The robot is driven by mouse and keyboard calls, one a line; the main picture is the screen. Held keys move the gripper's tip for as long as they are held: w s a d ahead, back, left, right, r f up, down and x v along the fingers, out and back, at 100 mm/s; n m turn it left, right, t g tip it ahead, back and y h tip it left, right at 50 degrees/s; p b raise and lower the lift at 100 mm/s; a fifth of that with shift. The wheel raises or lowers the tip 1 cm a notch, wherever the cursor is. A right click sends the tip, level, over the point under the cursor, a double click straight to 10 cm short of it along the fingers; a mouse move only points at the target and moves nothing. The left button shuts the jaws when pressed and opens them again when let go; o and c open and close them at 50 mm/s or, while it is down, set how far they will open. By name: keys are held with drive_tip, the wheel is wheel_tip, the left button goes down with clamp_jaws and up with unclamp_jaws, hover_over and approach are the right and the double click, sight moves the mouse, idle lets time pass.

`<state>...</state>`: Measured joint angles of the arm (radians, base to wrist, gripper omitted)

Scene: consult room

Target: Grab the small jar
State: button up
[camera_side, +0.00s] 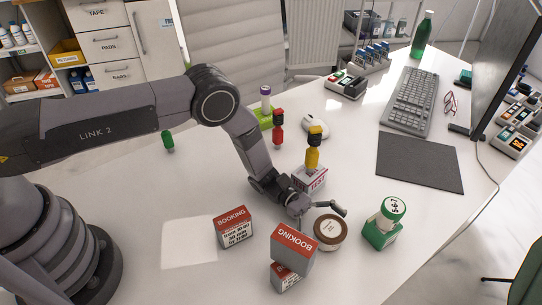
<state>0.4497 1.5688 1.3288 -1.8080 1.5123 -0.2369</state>
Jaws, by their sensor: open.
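The small jar (329,234) appears to be the low round one with a brown rim and a pale labelled top. It stands on the white table, right of the stacked booking boxes. My gripper (318,209) is open, just behind the jar in the picture. One finger reaches out to the right above the jar's far edge, and the other points down on the left. Nothing shows between the fingers. I cannot tell whether a finger touches the jar.
Red-and-white booking boxes (293,250) stand stacked close to the jar's left; another box (234,227) lies farther left. A green jar with a white lid (382,229) stands at right. Yellow (313,153) and red (278,128) bottles stand behind. A dark mat (420,162) lies right.

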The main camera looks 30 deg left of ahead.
drive_tip(key=shift+d, duration=0.1)
drive_tip(key=shift+c, duration=0.4)
drive_tip(key=c, duration=1.1)
